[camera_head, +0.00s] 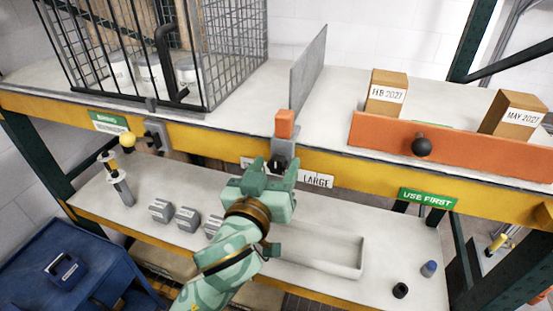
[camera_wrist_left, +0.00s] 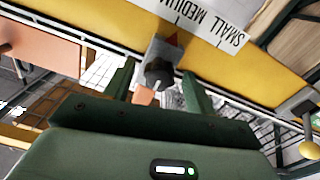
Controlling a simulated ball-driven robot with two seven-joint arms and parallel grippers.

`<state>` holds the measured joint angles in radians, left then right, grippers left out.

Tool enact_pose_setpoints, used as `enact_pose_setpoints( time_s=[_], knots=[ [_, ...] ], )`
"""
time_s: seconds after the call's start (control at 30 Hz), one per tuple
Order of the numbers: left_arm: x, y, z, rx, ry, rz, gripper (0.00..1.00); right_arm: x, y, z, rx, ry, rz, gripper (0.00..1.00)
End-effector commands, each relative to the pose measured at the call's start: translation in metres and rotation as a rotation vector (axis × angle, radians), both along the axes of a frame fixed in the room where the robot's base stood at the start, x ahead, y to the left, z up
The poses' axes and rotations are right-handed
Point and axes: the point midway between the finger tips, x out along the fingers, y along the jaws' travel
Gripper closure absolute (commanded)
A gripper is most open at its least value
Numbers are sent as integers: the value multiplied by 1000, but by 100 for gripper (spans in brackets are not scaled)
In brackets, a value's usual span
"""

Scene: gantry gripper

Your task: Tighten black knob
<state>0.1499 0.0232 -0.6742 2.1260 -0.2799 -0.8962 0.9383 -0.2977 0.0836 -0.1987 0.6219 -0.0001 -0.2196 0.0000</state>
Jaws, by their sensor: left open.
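A black knob (camera_head: 277,164) sits on the front of a grey bracket (camera_head: 285,147) on the yellow shelf beam, below an orange block (camera_head: 285,123). In the left wrist view the black knob (camera_wrist_left: 159,72) shows between the fingertips, with a red pointer mark beside it and a size label strip. My left gripper (camera_head: 275,170) is open, with one finger on each side of the knob. I cannot tell whether the fingers touch it. Its fingers also show in the left wrist view (camera_wrist_left: 158,86). My right gripper is not in view.
A grey divider (camera_head: 308,68) stands behind the bracket. An orange panel (camera_head: 465,152) with a black ball knob (camera_head: 421,146) is to the right. A wire cage (camera_head: 232,55) stands at left. The lower shelf holds grey blocks (camera_head: 187,218) and an open tray (camera_head: 320,250).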

Motion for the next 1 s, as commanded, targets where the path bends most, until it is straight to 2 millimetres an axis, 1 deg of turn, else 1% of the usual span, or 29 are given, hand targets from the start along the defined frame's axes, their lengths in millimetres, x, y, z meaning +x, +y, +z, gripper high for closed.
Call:
enact_pose_setpoints(
  time_s=[0.17, 0.2, 0.27, 0.3, 0.33, 0.37, 0.57, 0.73, 0.87, 1.0],
  knots=[
    [0, 0, 0, 0, 0, 0, 44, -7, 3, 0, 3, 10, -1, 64],
    [0, 0, 0, 0, 0, 0, 50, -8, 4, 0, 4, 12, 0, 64],
    [0, 0, 0, 0, 0, 0, 67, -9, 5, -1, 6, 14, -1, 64],
    [0, 0, 0, 0, 0, 0, 78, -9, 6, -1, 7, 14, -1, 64],
    [0, 0, 0, 0, 0, 0, 86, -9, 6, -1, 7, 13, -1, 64],
    [0, 0, 0, 0, 0, 0, 89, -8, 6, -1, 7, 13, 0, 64],
    [0, 0, 0, 6, -2, 1, 88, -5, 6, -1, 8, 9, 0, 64],
    [0, 0, 0, 43, -14, 1, 88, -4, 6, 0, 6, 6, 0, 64],
    [0, 0, 0, 105, -34, 2, 88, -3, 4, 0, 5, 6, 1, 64],
    [1, 0, 0, 206, -65, 1, 88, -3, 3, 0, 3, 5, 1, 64]
  ],
)
